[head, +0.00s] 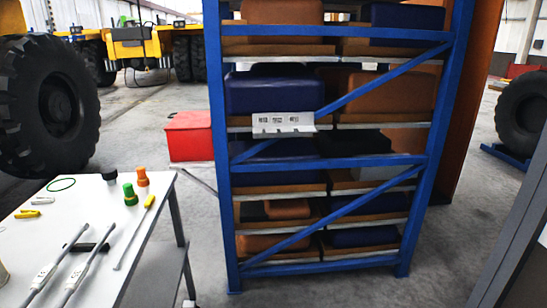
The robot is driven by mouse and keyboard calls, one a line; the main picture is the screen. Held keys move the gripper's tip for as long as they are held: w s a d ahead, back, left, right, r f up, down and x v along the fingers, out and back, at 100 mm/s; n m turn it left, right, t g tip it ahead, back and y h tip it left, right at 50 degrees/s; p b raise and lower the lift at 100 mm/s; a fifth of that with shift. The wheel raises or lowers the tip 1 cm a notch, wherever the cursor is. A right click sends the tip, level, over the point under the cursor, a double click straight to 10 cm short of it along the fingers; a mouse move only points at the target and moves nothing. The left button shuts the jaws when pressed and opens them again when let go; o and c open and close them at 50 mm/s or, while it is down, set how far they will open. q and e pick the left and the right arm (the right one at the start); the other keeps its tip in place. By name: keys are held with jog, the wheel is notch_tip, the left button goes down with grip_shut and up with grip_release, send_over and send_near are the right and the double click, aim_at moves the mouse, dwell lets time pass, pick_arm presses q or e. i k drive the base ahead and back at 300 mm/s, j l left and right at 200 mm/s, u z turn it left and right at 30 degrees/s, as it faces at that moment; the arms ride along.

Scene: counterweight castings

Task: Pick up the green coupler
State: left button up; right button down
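The green coupler (130,194) stands upright near the far right corner of a white table (95,205) at the left of the head view. It is a short green cylinder with a narrower top. An orange coupler-like piece (142,178) stands just behind it to the right. The green coupler appears apart from both and is unobstructed. Neither of my grippers shows in the head view.
Long grey tools (75,270), a yellow-handled tool (149,202), a black piece (88,247) and a green ring (61,184) lie on the table. A blue rack (223,200) with castings stands right of it. A red box (190,135) sits behind.

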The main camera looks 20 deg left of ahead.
aim_at(128, 187)
jog(key=i+u, duration=0.25)
jog(key=u, duration=0.2)
jog(key=i+l+u, duration=0.2)
jog(key=u, duration=0.3)
jog(key=i+l+u, duration=0.2)
jog(key=u, duration=0.25)
jog(key=i+l+u, duration=0.15)
jog(key=l+u, duration=0.15)
jog(key=u, duration=0.15)
